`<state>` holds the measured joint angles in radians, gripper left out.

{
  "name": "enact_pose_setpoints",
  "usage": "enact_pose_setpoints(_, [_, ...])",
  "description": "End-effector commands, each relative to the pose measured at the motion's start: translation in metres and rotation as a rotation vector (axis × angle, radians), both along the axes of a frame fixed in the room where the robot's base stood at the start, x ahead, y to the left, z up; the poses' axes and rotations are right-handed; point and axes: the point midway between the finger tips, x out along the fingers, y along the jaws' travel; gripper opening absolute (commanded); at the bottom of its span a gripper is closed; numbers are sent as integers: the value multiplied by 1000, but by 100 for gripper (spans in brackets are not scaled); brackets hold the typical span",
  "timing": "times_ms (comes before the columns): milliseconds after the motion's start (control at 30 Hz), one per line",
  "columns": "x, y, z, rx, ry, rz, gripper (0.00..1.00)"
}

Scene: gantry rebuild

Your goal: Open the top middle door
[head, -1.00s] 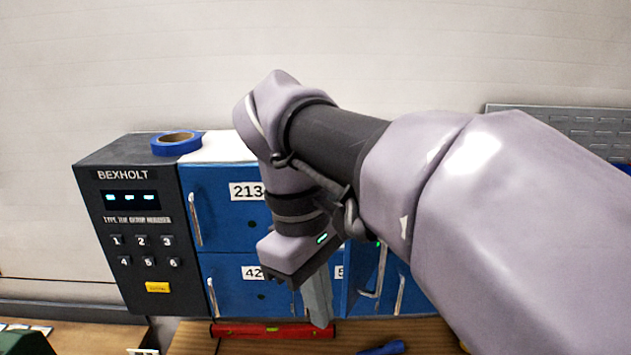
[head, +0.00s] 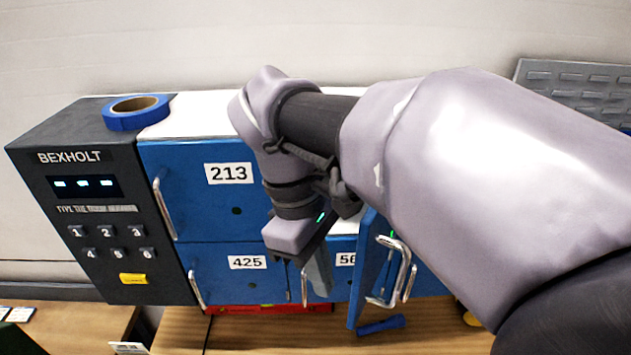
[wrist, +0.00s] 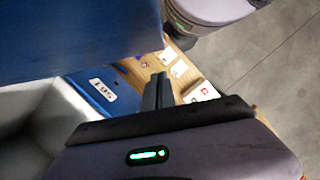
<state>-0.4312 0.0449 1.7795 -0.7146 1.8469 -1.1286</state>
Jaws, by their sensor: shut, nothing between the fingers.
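The top middle door (head: 372,265) of the blue locker stands swung outward, seen nearly edge-on in the head view, with its metal handle (head: 400,270) on its right side. My gripper (head: 318,285) points down just left of this door, in front of the locker. In the wrist view, its fingers (wrist: 158,90) are together and empty. A large blue panel (wrist: 70,35), apparently the open door, fills the upper left there, and a pale compartment interior (wrist: 30,125) shows at the left. My arm hides most of the top middle opening in the head view.
Top left door 213 (head: 205,190) and lower left door 425 (head: 240,275) are closed. The keypad panel (head: 100,220) is at the far left. Blue tape (head: 135,113) lies on top. A red level (head: 265,309) and a blue tool (head: 382,325) lie on the bench below.

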Motion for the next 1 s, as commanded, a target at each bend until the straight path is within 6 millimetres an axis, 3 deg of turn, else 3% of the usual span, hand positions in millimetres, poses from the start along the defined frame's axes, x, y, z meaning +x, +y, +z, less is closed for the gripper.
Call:
enact_pose_setpoints(200, [-14, -20, 2, 1, 0, -1, 0])
enact_pose_setpoints(633, [-18, -26, 4, 1, 0, 22, 0])
enact_pose_setpoints(1000, [-54, -86, 7, 1, 0, 360, 0])
